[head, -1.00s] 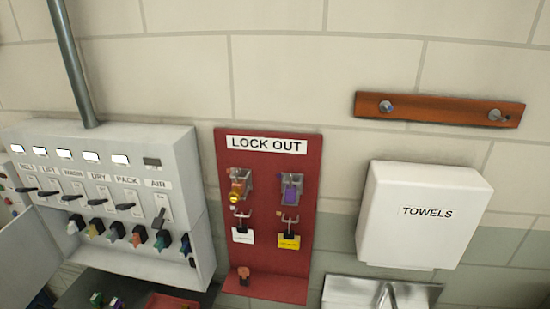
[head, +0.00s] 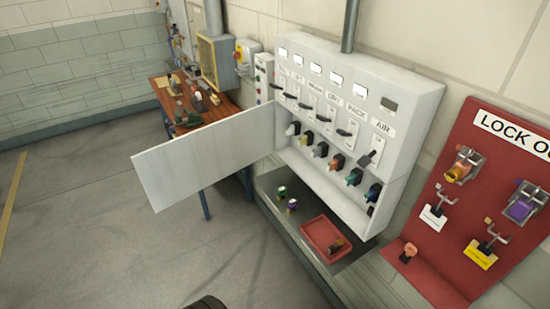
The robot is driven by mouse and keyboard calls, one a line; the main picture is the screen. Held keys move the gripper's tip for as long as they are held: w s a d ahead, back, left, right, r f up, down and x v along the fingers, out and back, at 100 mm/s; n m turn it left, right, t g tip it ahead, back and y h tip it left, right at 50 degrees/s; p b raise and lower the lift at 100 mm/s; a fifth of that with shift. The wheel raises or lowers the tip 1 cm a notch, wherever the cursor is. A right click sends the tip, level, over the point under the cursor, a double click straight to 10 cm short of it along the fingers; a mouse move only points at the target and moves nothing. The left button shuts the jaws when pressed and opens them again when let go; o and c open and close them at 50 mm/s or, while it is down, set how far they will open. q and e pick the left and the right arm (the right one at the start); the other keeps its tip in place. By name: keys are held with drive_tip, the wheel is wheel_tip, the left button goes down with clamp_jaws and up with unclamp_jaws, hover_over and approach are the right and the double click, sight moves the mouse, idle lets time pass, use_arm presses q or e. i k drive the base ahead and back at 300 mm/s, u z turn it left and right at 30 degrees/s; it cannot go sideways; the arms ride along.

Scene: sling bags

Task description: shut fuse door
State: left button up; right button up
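The fuse door (head: 205,155) is a flat pale grey panel in the head view. It stands wide open, swung out to the left from the lower part of the grey fuse cabinet (head: 420,95). Its hinge side meets the cabinet's left edge. The open lower bay shows a row of coloured fuses (head: 337,162) in black holders. Above them is a row of labelled switch levers (head: 330,122); the one under AIR hangs at a different angle from the others. Neither of my grippers is in view.
A dark shelf (head: 270,185) below the cabinet holds a red tray (head: 308,232) and small loose fuses (head: 287,198). A red LOCK OUT board (head: 445,220) hangs at right. A wooden workbench (head: 222,108) stands behind the door. The grey floor (head: 110,235) at left is clear.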

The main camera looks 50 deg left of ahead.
sight(170, 173)
drive_tip(key=k, duration=0.5)
drive_tip(key=u, duration=3.35)
drive_tip(key=i, duration=4.1)
drive_tip(key=z, duration=4)
drive_tip(key=i, duration=0.45)
